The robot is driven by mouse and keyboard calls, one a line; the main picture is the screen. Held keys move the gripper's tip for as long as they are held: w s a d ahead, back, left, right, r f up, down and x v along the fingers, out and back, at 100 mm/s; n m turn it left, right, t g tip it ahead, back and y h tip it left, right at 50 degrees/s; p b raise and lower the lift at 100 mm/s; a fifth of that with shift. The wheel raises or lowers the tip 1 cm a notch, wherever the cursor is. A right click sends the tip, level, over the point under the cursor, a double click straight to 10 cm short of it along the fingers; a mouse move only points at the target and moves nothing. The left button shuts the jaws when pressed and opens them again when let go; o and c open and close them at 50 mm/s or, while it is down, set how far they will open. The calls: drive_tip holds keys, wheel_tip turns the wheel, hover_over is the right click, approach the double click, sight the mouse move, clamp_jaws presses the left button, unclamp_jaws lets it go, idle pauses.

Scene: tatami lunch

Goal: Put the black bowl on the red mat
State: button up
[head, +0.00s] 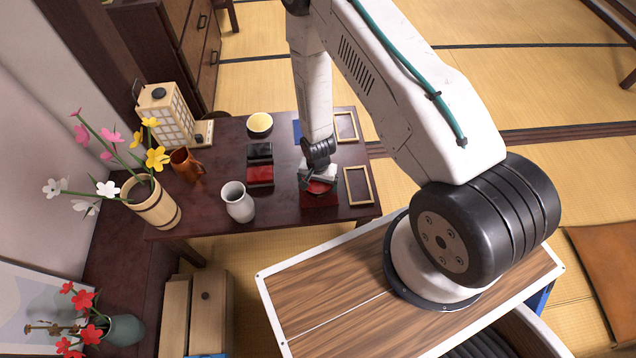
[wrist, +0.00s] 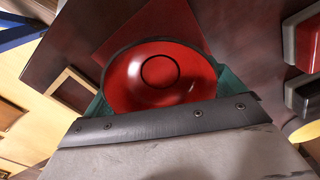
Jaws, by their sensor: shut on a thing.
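The black bowl has a red inside and a dark rim. In the wrist view the bowl (wrist: 160,80) fills the middle, held between the teal-padded fingers of my gripper (wrist: 165,90). In the head view my gripper (head: 318,178) is over the right part of the dark table, shut on the bowl (head: 318,187), which it partly hides. The red mat (head: 320,201) lies on the table beneath the bowl; it also shows beyond the bowl in the wrist view (wrist: 125,28). I cannot tell whether the bowl touches the mat.
Two wooden frames (head: 345,127) (head: 358,186) lie to the right of the mat. A black box (head: 260,152) and a red box (head: 260,175) sit to its left, with a white cup (head: 238,203) nearby. A yellow-lined bowl (head: 260,122) and blue mat (head: 297,130) are farther back.

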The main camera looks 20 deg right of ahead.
drive_tip(key=o, duration=0.7)
drive_tip(key=shift+f, duration=0.1)
drive_tip(key=shift+c, duration=0.2)
wheel_tip(320, 180, up, 12)
wheel_tip(320, 180, up, 31)
drive_tip(key=n, duration=0.4)
hover_over(318, 187)
drive_tip(key=s+d, duration=0.1)
drive_tip(key=s, duration=0.1)
drive_tip(key=s+d+r+n+t, duration=0.1)
drive_tip(key=s+r+n, duration=0.3)
drive_tip(key=s+r, duration=1.3)
drive_tip(key=s+d, duration=0.1)
drive_tip(key=s, duration=0.2)
drive_tip(key=shift+r, duration=0.3)
